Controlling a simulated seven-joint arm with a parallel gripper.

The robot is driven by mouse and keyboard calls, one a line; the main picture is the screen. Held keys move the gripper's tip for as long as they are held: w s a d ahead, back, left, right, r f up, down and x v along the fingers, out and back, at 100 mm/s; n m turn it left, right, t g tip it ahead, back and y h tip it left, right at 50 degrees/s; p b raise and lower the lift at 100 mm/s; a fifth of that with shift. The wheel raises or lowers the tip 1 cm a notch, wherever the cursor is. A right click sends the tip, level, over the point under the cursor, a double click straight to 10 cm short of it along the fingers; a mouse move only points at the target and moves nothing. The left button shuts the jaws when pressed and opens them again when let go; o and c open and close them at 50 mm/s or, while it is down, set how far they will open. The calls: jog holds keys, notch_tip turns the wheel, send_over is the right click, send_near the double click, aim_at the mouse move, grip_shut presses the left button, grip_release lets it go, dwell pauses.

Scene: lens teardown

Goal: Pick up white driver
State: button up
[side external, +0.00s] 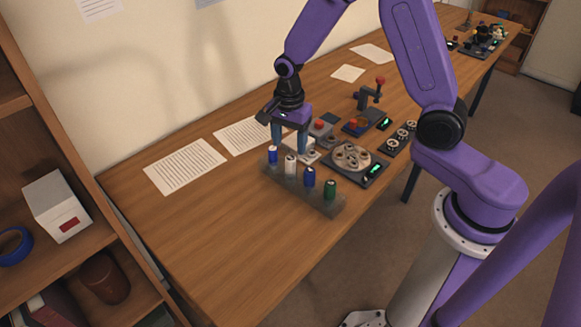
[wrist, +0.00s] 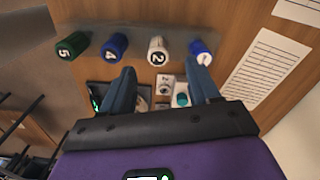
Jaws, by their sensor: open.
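The white driver (side external: 291,165) stands upright in a grey rack, between two blue-handled drivers. In the wrist view the white driver (wrist: 158,52) shows a "2" on its end cap. My gripper (side external: 288,151) is open, with its blue fingers pointing down close to the white driver. In the wrist view my gripper (wrist: 159,63) has a fingertip on either side of the line to the white handle, with nothing held. I cannot tell the exact height of the fingertips against the handle. The driver's lower part is hidden in the rack.
The rack (side external: 339,207) also holds a blue driver (side external: 272,155), another blue driver (side external: 309,177) and a green driver (side external: 330,189). A round parts tray (side external: 374,177) and small devices stand behind it. Paper sheets (side external: 184,166) lie left. The table's front left is clear.

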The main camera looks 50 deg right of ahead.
aim_at(290, 158)
jog(key=shift+s+d+f, duration=0.1)
jog(key=shift+f, duration=3.45)
jog(key=c, duration=1.1)
